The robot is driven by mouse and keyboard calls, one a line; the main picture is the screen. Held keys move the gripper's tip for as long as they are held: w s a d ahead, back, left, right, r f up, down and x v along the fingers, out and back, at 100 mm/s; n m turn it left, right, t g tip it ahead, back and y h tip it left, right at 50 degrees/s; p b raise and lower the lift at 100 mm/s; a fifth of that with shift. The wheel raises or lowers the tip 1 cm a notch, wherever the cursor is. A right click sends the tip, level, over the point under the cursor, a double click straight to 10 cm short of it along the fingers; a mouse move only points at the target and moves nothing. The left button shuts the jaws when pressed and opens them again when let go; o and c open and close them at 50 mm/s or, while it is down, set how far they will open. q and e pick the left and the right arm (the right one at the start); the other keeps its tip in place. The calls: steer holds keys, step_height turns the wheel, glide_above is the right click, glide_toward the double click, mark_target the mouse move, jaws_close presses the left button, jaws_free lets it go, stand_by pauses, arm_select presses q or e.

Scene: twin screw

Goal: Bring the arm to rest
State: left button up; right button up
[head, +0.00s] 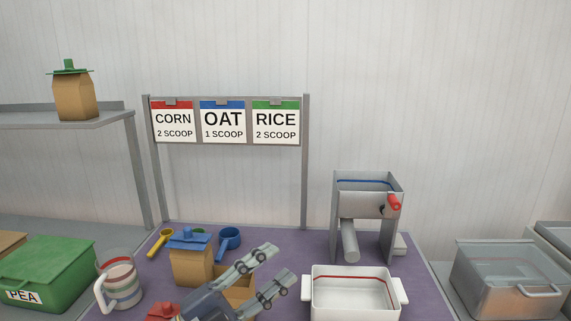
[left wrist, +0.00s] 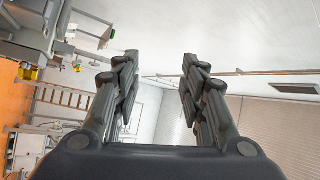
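My left gripper (head: 266,271) reaches in from the bottom of the head view, over the purple mat. Its two fingers are spread apart with nothing between them. In the left wrist view the left gripper (left wrist: 157,80) is also open and empty, and the room's walls and ceiling show beyond it. My right gripper is in neither view.
Beneath and beside the left gripper are a blue-topped paper bag (head: 191,262), a striped jug (head: 119,280) and a white two-handled tub (head: 352,308). A grey mill (head: 366,205) stands behind the tub. A green PEA bin (head: 45,270) and a clear box (head: 507,282) flank the mat (head: 306,245).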

arm_select(q)
steer(key=w+a+f+n+t+y, duration=0.2)
steer(key=a+f+n+t+y, duration=0.15)
steer(key=a+n+y, duration=0.35)
steer(key=w+a+f+n+t+y, duration=0.1)
steer(key=a+f+n+t+y, duration=0.1)
steer(key=a+n+t+y, duration=0.45)
steer(key=s+a+f+n+g+y, duration=0.2)
steer(key=a+f+n+g+y, duration=0.15)
steer(key=f, duration=0.35)
steer(key=s+a+f+n+g+y, duration=0.2)
steer(key=s+f+n+g, duration=0.15)
steer(key=f, duration=0.25)
steer(key=s+d+f+n+g, duration=0.1)
steer(key=s+f+g, duration=0.6)
steer(key=s, duration=0.5)
steer(key=s+f+n+g, duration=0.1)
steer(key=s+f+g, duration=0.4)
steer(key=s+f, duration=0.5)
step_height(320, 180, down, 26)
steer(key=s+r, duration=0.1)
steer(key=s, duration=0.1)
steer(key=s+a+f+g, duration=0.2)
steer(key=s+f, duration=1.4)
steer(key=s, duration=0.1)
steer(key=shift+a+f+m, duration=0.15)
steer(key=shift+a+m, duration=0.2)
steer(key=shift+a, duration=0.05)
